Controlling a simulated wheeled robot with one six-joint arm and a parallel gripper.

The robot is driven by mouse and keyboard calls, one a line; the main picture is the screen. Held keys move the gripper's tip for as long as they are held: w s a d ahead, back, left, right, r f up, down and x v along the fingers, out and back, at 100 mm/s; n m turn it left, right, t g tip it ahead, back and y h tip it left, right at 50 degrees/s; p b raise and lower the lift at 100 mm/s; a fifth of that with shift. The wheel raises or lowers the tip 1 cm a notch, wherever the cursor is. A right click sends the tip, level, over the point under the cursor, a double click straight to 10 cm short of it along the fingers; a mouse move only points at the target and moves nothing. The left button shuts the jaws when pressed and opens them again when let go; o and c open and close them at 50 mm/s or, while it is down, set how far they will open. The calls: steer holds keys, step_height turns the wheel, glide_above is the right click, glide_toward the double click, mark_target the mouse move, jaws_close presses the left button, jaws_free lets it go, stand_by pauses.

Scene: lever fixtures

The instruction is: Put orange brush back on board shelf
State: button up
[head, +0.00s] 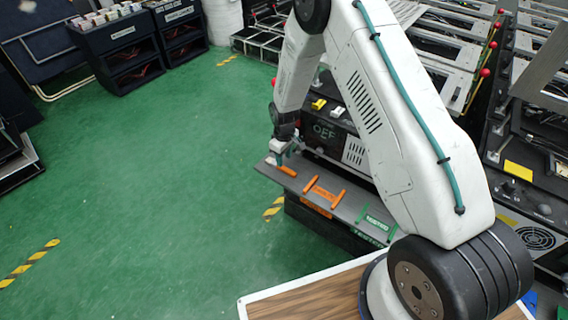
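The board shelf (348,208) is a narrow grey ledge in front of a dark machine, in the middle of the head view. It carries a pair of orange holders (338,198) with an orange label between them, and a pair of green holders (363,212) further right. My gripper (279,158) points down at the shelf's left end. A small orange piece (287,171) lies just below and right of the fingers; I cannot tell whether it is the orange brush or whether the gripper touches it. The fingers are too small to show open or shut.
A dark panel reading OFF (324,131) stands behind the shelf, with a yellow switch (319,104) and a white switch (337,112). Metal racks with red knobs fill the right. A wood-topped surface (305,300) is in front.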

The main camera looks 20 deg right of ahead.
steer(key=shift+r, duration=1.65)
step_height(320, 180, up, 16)
steer(key=m, duration=0.1)
glide_above(284, 168)
steer(key=s+d, duration=0.1)
steer(key=s, duration=0.2)
steer(key=s+d+r+m, duration=0.1)
steer(key=s+r, duration=0.3)
steer(key=r, duration=0.3)
steer(key=s+d+r+m, duration=0.1)
steer(key=s+r, duration=0.4)
steer(key=r, duration=0.2)
steer(key=s+r+m, duration=0.1)
steer(key=s+r, duration=0.3)
steer(key=s, duration=0.5)
steer(key=s+d+r+m, duration=0.1)
steer(key=s+r, duration=0.3)
steer(key=s, duration=0.5)
steer(key=s+r+m+t, duration=0.1)
steer(key=s+r, duration=0.3)
steer(key=s, duration=0.5)
steer(key=shift+s+d+m, duration=0.25)
steer(key=shift+s+m, duration=0.15)
steer(key=shift+m, duration=0.2)
